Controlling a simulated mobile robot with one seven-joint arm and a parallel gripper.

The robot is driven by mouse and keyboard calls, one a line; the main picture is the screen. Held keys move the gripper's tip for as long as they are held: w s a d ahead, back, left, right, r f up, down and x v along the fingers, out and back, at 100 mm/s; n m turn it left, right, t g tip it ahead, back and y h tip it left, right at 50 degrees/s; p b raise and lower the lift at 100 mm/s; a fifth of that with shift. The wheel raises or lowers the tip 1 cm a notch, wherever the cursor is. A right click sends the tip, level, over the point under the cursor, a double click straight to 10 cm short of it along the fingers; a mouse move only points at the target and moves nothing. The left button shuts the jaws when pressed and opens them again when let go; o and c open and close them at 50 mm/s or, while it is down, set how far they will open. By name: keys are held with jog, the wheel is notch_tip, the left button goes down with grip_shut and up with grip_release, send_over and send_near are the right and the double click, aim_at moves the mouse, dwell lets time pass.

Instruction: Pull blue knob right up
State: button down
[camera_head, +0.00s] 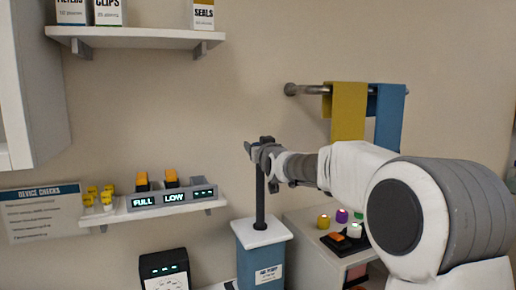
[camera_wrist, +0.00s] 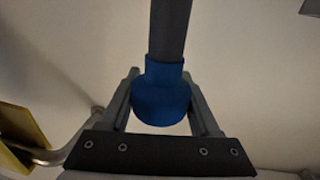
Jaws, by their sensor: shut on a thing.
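The blue knob (camera_wrist: 160,98) sits on the end of a dark grey rod (camera_wrist: 170,30) in the wrist view. The two fingers of my gripper (camera_wrist: 161,80) are on either side of the knob, shut on it. In the head view my gripper (camera_head: 262,153) is at the top of the upright dark rod, well above the blue box with a white lid (camera_head: 264,231) from which the rod rises. The knob itself cannot be made out in the head view; the gripper covers that spot.
A wall rail (camera_head: 305,90) holds a yellow cloth (camera_head: 348,108) and a blue cloth (camera_head: 390,105) behind my arm. A shelf with lit displays (camera_head: 172,208) is at left. A white cabinet (camera_head: 305,222) with small coloured items stands right of the box.

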jog(key=shift+r, duration=0.55)
jog(key=shift+c, duration=2.4)
grip_release()
jog(key=shift+o, duration=1.8)
jog(key=shift+f, duration=0.25)
jog(key=b+v, duration=0.2)
jog(key=v, duration=1.5)
jog(key=shift+s, duration=0.2)
jog(key=shift+f, duration=0.1)
